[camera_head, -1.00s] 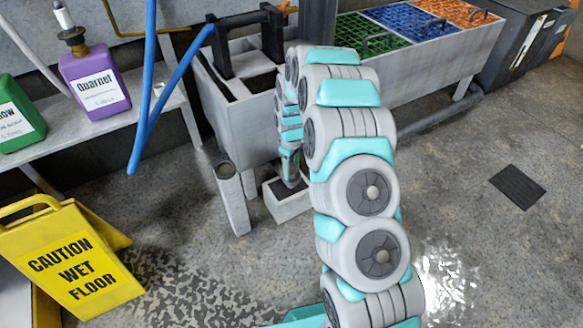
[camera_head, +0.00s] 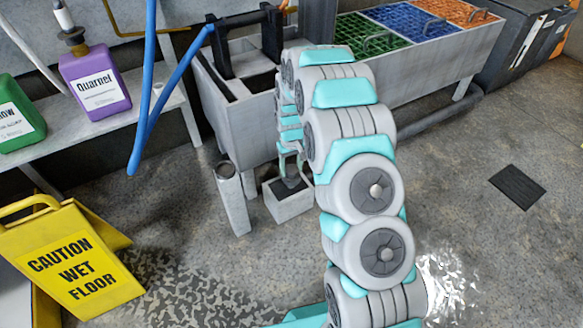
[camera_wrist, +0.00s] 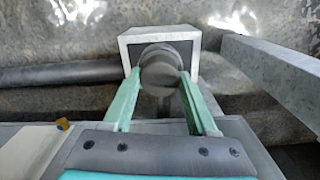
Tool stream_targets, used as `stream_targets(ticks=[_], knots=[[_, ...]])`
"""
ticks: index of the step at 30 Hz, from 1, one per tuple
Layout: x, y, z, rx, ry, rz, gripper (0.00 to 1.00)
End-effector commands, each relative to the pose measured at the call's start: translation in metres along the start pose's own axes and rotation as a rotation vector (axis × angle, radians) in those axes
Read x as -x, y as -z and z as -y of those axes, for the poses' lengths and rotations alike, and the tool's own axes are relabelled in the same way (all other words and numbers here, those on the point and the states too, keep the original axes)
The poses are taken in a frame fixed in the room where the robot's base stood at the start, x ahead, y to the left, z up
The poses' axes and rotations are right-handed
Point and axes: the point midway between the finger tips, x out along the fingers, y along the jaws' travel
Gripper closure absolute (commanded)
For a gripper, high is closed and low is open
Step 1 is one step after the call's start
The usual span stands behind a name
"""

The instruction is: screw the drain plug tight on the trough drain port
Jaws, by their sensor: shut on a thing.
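My gripper (camera_wrist: 159,82) shows two teal fingers in the wrist view, one on each side of a dark grey round plug (camera_wrist: 160,66), and they are shut on it. The plug is in front of a light grey box with a dark top (camera_wrist: 187,37). In the head view my gripper (camera_head: 290,166) points down over this box (camera_head: 290,208), which stands on the floor in front of the grey trough (camera_head: 232,128). I cannot tell whether the plug touches the box. The drain port cannot be made out, and my arm hides part of the trough.
A hollow grey post (camera_head: 235,205) stands left of the box. A blue hose (camera_head: 147,125) hangs further left. A yellow wet-floor sign (camera_head: 72,262) stands at the lower left. Bottles stand on the shelf (camera_head: 105,132). The floor on the right is mostly clear.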

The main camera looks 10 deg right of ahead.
Motion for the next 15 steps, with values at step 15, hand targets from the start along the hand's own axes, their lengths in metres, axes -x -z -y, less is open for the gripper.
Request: stream_targets(ticks=[15], knots=[[0.0006, 0.0017, -0.0007, -0.293, -0.001, -0.004, 1.0]])
